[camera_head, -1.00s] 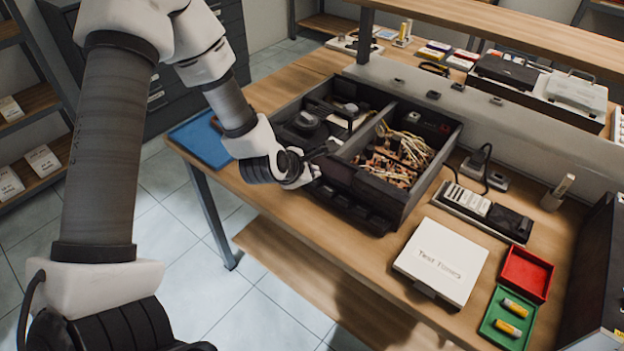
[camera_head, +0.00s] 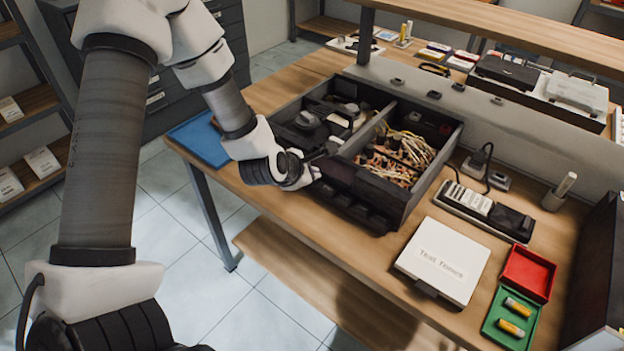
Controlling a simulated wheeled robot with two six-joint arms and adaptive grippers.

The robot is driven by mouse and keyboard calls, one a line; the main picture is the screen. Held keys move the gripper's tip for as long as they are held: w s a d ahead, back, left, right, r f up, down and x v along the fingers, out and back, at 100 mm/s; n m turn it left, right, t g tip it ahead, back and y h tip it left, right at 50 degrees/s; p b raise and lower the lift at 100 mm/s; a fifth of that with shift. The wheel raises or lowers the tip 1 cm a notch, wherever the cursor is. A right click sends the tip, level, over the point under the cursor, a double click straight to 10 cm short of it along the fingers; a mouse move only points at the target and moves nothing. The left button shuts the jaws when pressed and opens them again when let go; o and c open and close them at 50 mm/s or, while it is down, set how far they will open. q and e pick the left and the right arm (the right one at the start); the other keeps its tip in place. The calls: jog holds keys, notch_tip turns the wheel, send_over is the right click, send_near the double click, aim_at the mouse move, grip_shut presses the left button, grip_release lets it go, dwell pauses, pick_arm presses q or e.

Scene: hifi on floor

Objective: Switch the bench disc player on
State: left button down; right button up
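The disc player appears to be the large open black unit (camera_head: 400,217) on the wooden bench. Its lid is off, showing a disc mechanism (camera_head: 308,121) on the left and a tangle of wires (camera_head: 400,158) on the right. My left arm comes in from the left. My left gripper (camera_head: 325,153) is at the unit's front left top edge, close to or touching it. Its dark fingers blend with the black casing, so their opening and exact contact cannot be told. Part of the front panel is behind the gripper. My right gripper is not in view.
A white box (camera_head: 443,260), a red tray (camera_head: 527,273) and a green tray (camera_head: 510,318) with two yellow-and-white cylinders stand right of the unit.

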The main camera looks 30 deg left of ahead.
pick_arm(q)
jog(key=shift+s+f+b, duration=0.15)
jog(key=shift+f+b, duration=0.15)
jog(key=shift+r, duration=0.25)
jog(key=shift+w+a, duration=0.1)
jog(key=shift+w, duration=0.15)
jog(key=shift+w+r+p, duration=0.1)
jog(key=shift+r+p, duration=0.45)
notch_tip(320, 180, up, 5)
jog(key=p, duration=0.3)
jog(key=shift+r+p, duration=0.15)
jog(key=shift+p, duration=0.2)
